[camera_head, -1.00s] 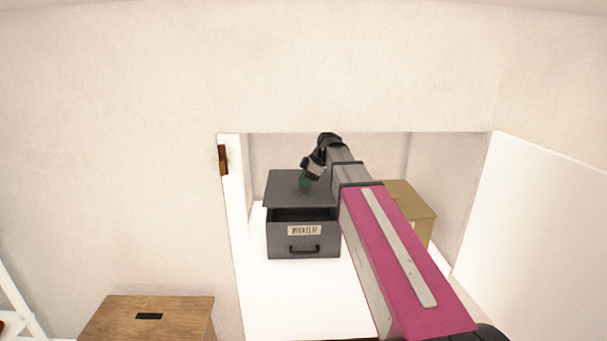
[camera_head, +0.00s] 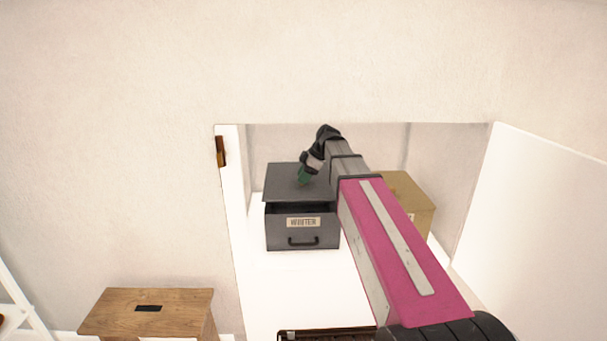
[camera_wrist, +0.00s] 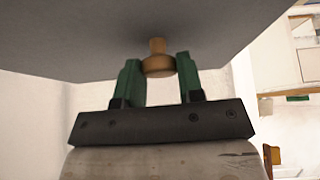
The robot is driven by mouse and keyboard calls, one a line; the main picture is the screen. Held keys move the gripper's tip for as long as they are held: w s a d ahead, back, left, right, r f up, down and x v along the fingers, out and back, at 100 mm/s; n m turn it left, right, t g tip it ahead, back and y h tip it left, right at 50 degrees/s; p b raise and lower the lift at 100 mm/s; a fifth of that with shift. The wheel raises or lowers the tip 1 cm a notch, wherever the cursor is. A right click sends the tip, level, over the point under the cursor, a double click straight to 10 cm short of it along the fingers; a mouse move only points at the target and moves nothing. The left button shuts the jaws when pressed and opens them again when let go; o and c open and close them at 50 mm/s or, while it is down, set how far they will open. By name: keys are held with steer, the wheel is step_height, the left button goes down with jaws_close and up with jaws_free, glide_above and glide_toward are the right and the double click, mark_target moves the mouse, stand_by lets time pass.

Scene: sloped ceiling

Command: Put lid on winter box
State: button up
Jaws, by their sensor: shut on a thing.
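The winter box (camera_head: 302,236) is dark grey, with a "WINTER" label and a handle on its front. It stands on the white floor of a wall recess. The flat grey lid (camera_head: 284,180) is over the box. A dark gap shows between the lid's front edge and the box's front rim, widest at the left. My gripper (camera_head: 303,178) is above the lid. In the wrist view its green fingers (camera_wrist: 160,78) are shut on the lid's brass-coloured knob (camera_wrist: 158,64). The lid's face (camera_wrist: 80,35) fills the top there. My arm hides the lid's right side.
A tan box (camera_head: 408,200) stands right of the winter box, partly behind my arm. A white panel (camera_head: 530,230) bounds the recess at right. A wooden stool (camera_head: 150,305) stands at lower left. White recess floor (camera_head: 300,290) is clear in front of the winter box.

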mark_target(304, 187)
steer(key=shift+f, duration=2.4)
steer(key=o, duration=1.1)
steer(key=shift+c, duration=0.2)
